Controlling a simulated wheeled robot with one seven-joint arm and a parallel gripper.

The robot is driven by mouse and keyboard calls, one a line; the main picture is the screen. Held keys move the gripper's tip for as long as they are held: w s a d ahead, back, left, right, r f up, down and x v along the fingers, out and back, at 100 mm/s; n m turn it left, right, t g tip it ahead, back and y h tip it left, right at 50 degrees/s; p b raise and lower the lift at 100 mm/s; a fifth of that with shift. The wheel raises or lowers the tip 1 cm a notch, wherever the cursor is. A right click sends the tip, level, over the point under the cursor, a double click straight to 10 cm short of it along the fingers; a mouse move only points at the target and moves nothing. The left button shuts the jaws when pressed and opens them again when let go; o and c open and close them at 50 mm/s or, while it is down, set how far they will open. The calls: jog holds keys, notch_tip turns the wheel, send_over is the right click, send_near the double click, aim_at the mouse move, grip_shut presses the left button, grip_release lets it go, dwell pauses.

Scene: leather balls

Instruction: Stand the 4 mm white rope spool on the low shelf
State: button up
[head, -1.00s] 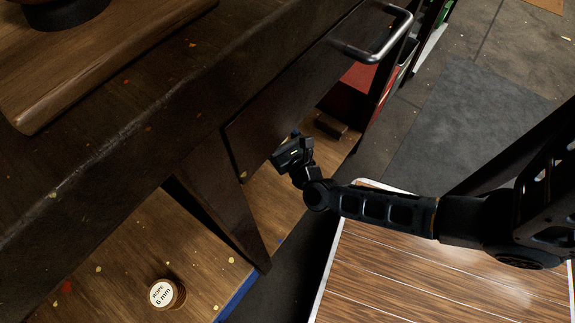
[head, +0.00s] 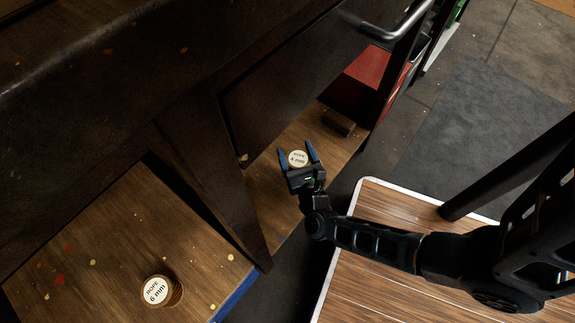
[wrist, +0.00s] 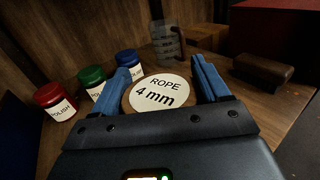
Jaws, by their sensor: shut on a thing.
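The 4 mm rope spool (wrist: 157,93) has a round white top label reading "ROPE 4 mm". In the wrist view it sits between the two blue fingers of my gripper (wrist: 166,85), which is shut on it. In the head view the spool (head: 298,158) shows label up between the fingertips of my gripper (head: 298,150). My gripper is over the right-hand part of the low wooden shelf (head: 265,190), under the bench. I cannot tell whether the spool's base touches the shelf.
Red (wrist: 53,100), green (wrist: 92,80) and blue (wrist: 128,62) polish jars stand left of the spool. A clear jug (wrist: 167,45) is behind it, a dark brown block (wrist: 262,70) to the right. A 6 mm rope spool (head: 157,291) stands on the left shelf part. A bench leg (head: 220,180) divides the shelf.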

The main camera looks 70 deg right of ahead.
jog(key=shift+w+a+f+b, duration=0.15)
jog(key=shift+w+a+f, duration=0.1)
jog(key=shift+w+f, duration=0.25)
jog(key=shift+w+a+f+b, duration=0.15)
jog(key=shift+w+a+f, duration=0.1)
jog(key=shift+w, duration=0.3)
jog(key=shift+f+b, duration=1.1)
jog(key=shift+f, duration=0.9)
jog(key=o, duration=1.2)
